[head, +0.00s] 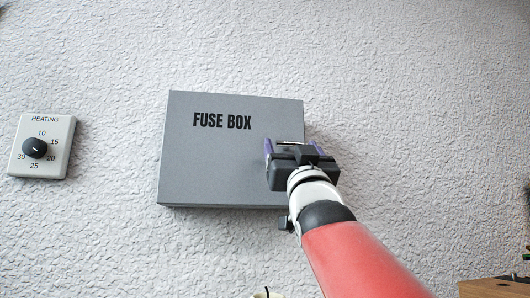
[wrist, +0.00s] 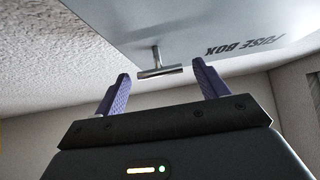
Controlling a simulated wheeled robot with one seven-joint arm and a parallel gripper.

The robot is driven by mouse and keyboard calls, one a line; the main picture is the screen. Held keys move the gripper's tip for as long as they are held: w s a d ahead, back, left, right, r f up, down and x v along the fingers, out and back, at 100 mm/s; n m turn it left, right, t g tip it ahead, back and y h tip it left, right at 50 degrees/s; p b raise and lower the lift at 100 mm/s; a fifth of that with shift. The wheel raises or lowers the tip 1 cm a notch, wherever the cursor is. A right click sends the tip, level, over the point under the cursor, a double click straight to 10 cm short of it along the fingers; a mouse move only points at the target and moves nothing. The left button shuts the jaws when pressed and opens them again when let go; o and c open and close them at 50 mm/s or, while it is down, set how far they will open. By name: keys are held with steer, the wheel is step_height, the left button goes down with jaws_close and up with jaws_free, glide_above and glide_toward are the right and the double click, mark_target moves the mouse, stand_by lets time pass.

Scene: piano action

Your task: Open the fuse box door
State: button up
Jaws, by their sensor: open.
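The grey fuse box (head: 215,160) hangs on the wall with its door shut. It carries the words FUSE BOX, which show upside down on the door in the wrist view (wrist: 215,30). A metal bar handle (wrist: 159,70) stands out from the door near its edge. In the head view a bit of the handle (head: 290,143) shows just above my gripper. My gripper (head: 285,150) is in front of the door's right side. In the wrist view its two purple fingers (wrist: 162,88) are open, one to each side of the handle's line. Nothing is visibly held between them.
A white heating dial box (head: 60,160) with a black knob is on the wall to the left. A wooden piece of furniture (head: 490,288) shows at the bottom right. A pale rim (head: 266,294) shows at the bottom edge.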

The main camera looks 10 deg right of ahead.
steer(key=shift+p+x, duration=0.45)
steer(key=shift+x, duration=0.8)
steer(key=c, duration=1.4)
steer(key=shift+s, duration=0.15)
